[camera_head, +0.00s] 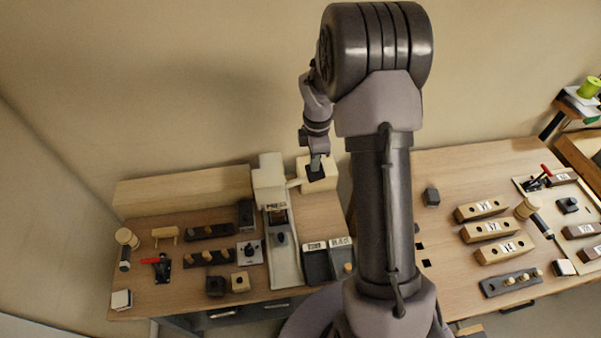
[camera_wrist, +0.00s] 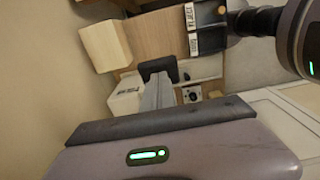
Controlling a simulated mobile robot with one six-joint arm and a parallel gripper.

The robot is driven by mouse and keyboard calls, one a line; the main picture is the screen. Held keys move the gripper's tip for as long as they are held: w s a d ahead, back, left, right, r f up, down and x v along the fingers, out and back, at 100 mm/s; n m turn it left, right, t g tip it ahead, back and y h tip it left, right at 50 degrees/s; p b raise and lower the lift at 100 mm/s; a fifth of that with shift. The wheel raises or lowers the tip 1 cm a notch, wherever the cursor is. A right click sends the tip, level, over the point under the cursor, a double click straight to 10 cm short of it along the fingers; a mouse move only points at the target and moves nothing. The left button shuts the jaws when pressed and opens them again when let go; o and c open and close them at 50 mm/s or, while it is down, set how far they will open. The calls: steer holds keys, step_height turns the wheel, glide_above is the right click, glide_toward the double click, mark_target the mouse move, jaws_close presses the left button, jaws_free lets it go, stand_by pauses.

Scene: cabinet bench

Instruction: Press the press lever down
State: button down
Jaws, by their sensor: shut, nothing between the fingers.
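The press (camera_head: 268,178) is a pale upright housing with a PRESS label at the back of the left bench. A short pale bar, which looks like the press lever (camera_head: 294,183), sticks out from its right side. My gripper (camera_head: 315,173) is shut and empty, pointing down just right of the press near the bar's outer end. I cannot tell whether it touches the bar. In the wrist view the shut fingers (camera_wrist: 158,75) stand beside the press (camera_wrist: 126,95), and the lever is not clearly visible there.
A cream block (camera_head: 326,183) stands behind my fingertips; it also shows in the wrist view (camera_wrist: 105,45). Two dark labelled bins (camera_head: 328,262) sit right of the press base. A mallet (camera_head: 126,245), a red-handled clamp (camera_head: 160,266) and drilled blocks lie to the left.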

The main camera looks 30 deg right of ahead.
steer(key=shift+s+d+f+b, duration=0.1)
steer(key=shift+d+f+b, duration=0.15)
steer(key=shift+f, duration=0.3)
steer(key=shift+d+f+b, duration=0.1)
steer(key=shift+f+b, duration=0.25)
steer(key=shift+f, duration=0.15)
steer(key=shift+s+d+f+b, duration=0.1)
steer(key=shift+d+f+b, duration=0.05)
steer(key=shift+f+b, duration=0.3)
steer(key=shift+s+d+f+b, duration=0.1)
steer(key=shift+f+b, duration=0.15)
steer(key=shift+f, duration=0.45)
steer(key=r+p, duration=0.2)
steer(key=r, duration=0.1)
steer(key=a+r+p, duration=0.1)
steer(key=r+p, duration=0.1)
steer(key=r, duration=0.1)
steer(key=w+a+r+p, duration=0.1)
steer(key=r+p, duration=0.1)
steer(key=shift+r+p, duration=0.4)
steer(key=shift+a+f, duration=0.1)
